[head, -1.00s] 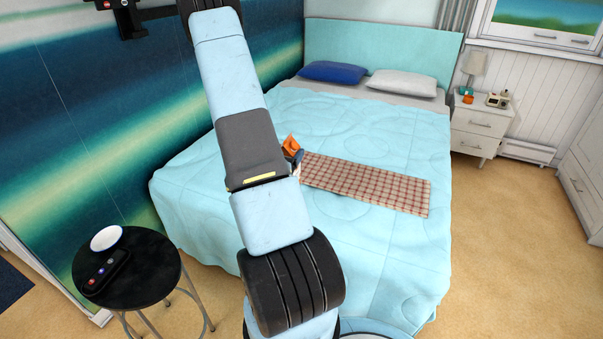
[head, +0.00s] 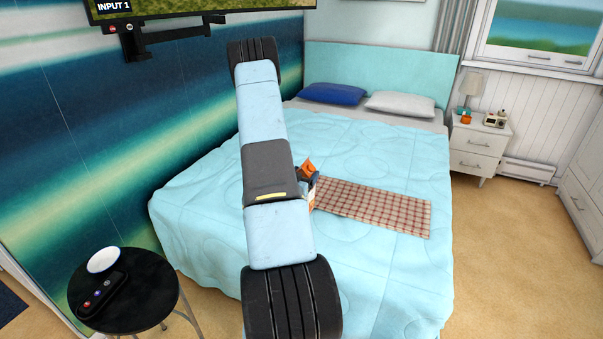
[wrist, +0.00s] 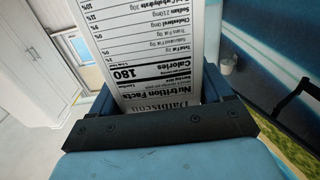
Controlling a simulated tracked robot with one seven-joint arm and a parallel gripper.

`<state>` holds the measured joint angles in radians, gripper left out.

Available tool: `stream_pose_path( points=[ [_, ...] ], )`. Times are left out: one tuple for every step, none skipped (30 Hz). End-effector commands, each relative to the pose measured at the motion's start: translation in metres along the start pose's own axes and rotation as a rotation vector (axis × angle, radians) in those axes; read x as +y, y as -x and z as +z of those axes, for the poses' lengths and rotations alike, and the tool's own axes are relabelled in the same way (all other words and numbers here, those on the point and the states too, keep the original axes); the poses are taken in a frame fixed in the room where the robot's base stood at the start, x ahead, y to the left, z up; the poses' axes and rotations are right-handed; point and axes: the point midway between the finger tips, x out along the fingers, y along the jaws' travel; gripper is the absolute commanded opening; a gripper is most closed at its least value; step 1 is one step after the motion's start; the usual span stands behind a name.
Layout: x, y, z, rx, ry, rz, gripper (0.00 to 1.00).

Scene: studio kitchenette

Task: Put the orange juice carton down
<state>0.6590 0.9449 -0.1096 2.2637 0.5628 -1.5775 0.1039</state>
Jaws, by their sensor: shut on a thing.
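The orange juice carton shows in the head view as an orange top (head: 308,166) with a lower side beside my arm, at the left end of the checked runner (head: 375,208). Most of it is hidden behind my arm. In the wrist view its white nutrition panel (wrist: 150,45) fills the upper middle. My gripper (wrist: 155,98) is shut on the carton, with a dark blue finger on each side of it. I cannot tell whether the carton's base touches the bed (head: 385,280).
The bed's quilt is bare around the runner. A blue pillow (head: 332,94) and a white pillow (head: 400,103) lie at its head. A black round stool (head: 150,305) with a white bowl (head: 104,260) stands at front left. A nightstand (head: 478,150) is at back right.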

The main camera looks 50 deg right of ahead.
Motion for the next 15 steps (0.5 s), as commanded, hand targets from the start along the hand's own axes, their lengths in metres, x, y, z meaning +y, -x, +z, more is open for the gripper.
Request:
stream_pose_path(
  points=[
    [0.001, -0.005, 0.005, 0.002, -0.001, 0.002, 0.0],
    [0.0, -0.008, 0.008, 0.003, -0.001, 0.002, 0.0],
    [0.0, -0.011, 0.011, 0.003, -0.001, 0.002, 0.0],
    [-0.001, -0.012, 0.014, 0.003, -0.001, 0.001, 0.0],
    [-0.001, -0.014, 0.015, 0.003, -0.001, 0.001, 0.0],
    [-0.001, -0.015, 0.017, 0.003, -0.001, 0.001, 0.0],
    [-0.001, -0.016, 0.018, 0.003, -0.001, 0.001, 0.0],
    [-0.001, -0.017, 0.018, 0.004, -0.001, 0.001, 0.0],
    [-0.001, -0.017, 0.019, 0.004, -0.001, 0.001, 0.0],
    [-0.001, -0.018, 0.02, 0.004, -0.001, 0.001, 0.0],
    [-0.001, -0.019, 0.02, 0.004, -0.001, 0.001, 0.0],
    [-0.001, -0.02, 0.022, 0.003, 0.0, 0.001, 0.0],
    [-0.001, -0.021, 0.024, 0.003, 0.0, 0.001, 0.0],
    [-0.001, -0.022, 0.026, 0.003, 0.0, 0.001, 0.0],
    [-0.001, -0.023, 0.029, 0.002, 0.001, 0.001, 0.0]
  ],
)
